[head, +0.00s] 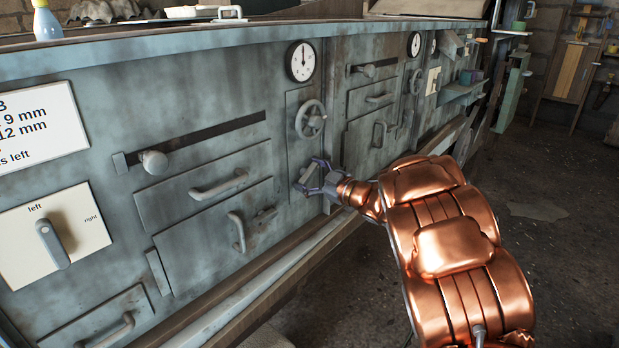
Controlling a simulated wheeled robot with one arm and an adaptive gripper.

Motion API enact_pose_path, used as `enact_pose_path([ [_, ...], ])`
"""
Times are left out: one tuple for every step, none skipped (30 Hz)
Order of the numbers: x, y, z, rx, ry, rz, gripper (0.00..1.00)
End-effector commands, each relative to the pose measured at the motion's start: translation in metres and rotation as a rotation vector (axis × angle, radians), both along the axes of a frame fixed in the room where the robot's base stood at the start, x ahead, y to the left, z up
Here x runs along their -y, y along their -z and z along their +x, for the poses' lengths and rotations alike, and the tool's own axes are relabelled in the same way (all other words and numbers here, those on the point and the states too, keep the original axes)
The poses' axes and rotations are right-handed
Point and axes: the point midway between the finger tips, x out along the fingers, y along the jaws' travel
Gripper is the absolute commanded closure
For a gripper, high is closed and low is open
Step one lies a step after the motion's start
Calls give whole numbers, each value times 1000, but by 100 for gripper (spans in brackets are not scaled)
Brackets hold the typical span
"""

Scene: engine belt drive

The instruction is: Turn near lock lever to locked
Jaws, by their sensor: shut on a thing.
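The near lock lever (306,174) is a small grey lever low on the narrow upright plate, below the near handwheel (310,120). It appears tilted up and to the right, and its lower part is hard to make out. My gripper (312,178) is at the lever, with its dark fingers around it and shut on it. The fingers cover part of the lever. My copper-coloured arm reaches in from the lower right.
A dial (300,62) sits above the handwheel. Left of the plate are a slot with a round knob (154,162), a drawer handle (218,185) and a door handle (238,232). A left/right selector (52,244) is at far left. Floor at right is clear.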

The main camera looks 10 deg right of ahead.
Motion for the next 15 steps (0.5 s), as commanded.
enact_pose_path([
  [0,0,0,30,-2,-37,52],
  [0,0,0,48,-2,-60,52],
  [0,1,0,70,-2,-91,52],
  [-1,1,0,87,-2,-114,52],
  [-1,1,0,104,-2,-137,52],
  [-1,1,0,126,-2,-168,52],
  [0,2,0,142,-2,-190,52],
  [0,2,0,159,-2,-215,52],
  [0,2,0,181,-2,-245,52],
  [0,2,0,197,-2,-267,52],
  [0,2,0,213,-2,-291,52],
  [0,3,0,235,-2,-322,52],
  [0,3,0,251,-2,-345,52],
  [0,3,0,268,-1,-369,52],
  [0,3,0,291,-1,-400,52],
])
